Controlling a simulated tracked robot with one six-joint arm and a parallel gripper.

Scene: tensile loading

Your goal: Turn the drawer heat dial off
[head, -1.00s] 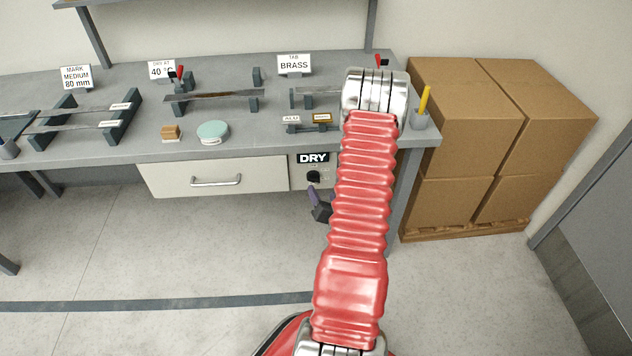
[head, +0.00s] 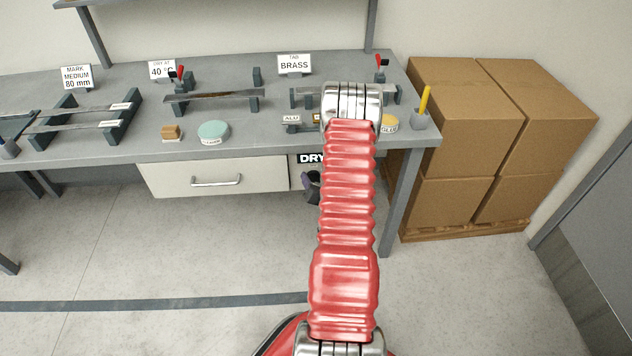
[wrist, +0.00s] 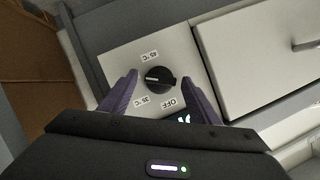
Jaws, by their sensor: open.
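The heat dial (wrist: 160,79) is a round black knob on the pale drawer-side panel (wrist: 118,62). In the wrist view its white mark points left, between the 45 °C label (wrist: 149,55) and the 35 °C label (wrist: 144,101). The OFF label (wrist: 169,103) sits at its lower right. My gripper (wrist: 160,74) is open, with one purple finger on each side of the dial and visible gaps to it. In the head view my gripper (head: 310,188) is at the panel below the DRY sign (head: 311,158), mostly hidden by my red arm.
The closed drawer (head: 217,177) with its metal handle is left of the panel. The grey bench (head: 80,143) above holds several racks, signs and small items. A bench leg (head: 402,205) and stacked cardboard boxes (head: 465,135) stand at right.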

